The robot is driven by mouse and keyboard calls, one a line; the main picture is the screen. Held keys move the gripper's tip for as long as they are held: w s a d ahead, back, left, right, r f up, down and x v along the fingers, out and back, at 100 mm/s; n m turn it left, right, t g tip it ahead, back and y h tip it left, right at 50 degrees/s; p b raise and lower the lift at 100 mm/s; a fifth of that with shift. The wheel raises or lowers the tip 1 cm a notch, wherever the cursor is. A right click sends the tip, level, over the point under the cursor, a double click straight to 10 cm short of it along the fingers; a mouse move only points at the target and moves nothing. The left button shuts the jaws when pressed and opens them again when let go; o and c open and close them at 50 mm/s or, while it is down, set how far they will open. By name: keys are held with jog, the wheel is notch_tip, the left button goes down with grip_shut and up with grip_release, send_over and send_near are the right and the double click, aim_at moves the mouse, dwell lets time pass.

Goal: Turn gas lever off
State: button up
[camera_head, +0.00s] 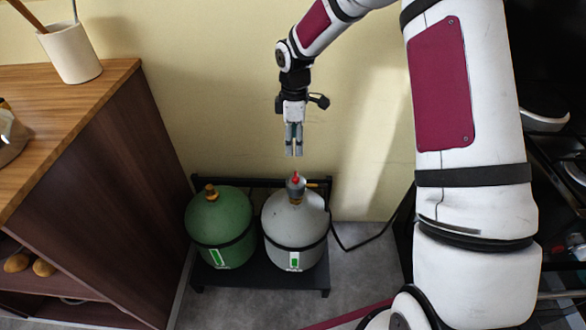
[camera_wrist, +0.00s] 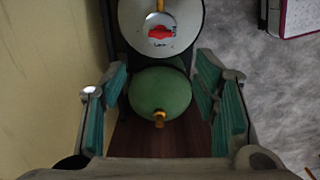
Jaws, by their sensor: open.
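The gas lever (camera_head: 296,176) is a small red handle on top of the grey gas cylinder (camera_head: 294,222). In the wrist view the red lever (camera_wrist: 160,32) sits on the light round top of that cylinder, above the middle of the picture. My gripper (camera_head: 294,152) hangs pointing down, a little above the lever in the head view, and appears apart from it. In the wrist view my gripper (camera_wrist: 163,110) is open and empty, with its teal-padded fingers wide apart. The green cylinder (camera_wrist: 160,92) with a brass valve shows between the fingers.
The green cylinder (camera_head: 222,228) stands left of the grey one on a black rack (camera_head: 262,276). A wooden cabinet (camera_head: 90,150) with a utensil pot (camera_head: 70,52) is at the left. The yellow wall (camera_head: 190,80) is close behind. Grey floor is free in front.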

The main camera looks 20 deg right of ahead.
aim_at(296, 177)
notch_tip(296, 177, down, 14)
jog(key=shift+r+b, duration=0.2)
jog(key=shift+b, duration=1.05)
jog(key=shift+c, duration=0.2)
jog(key=c, duration=1.1)
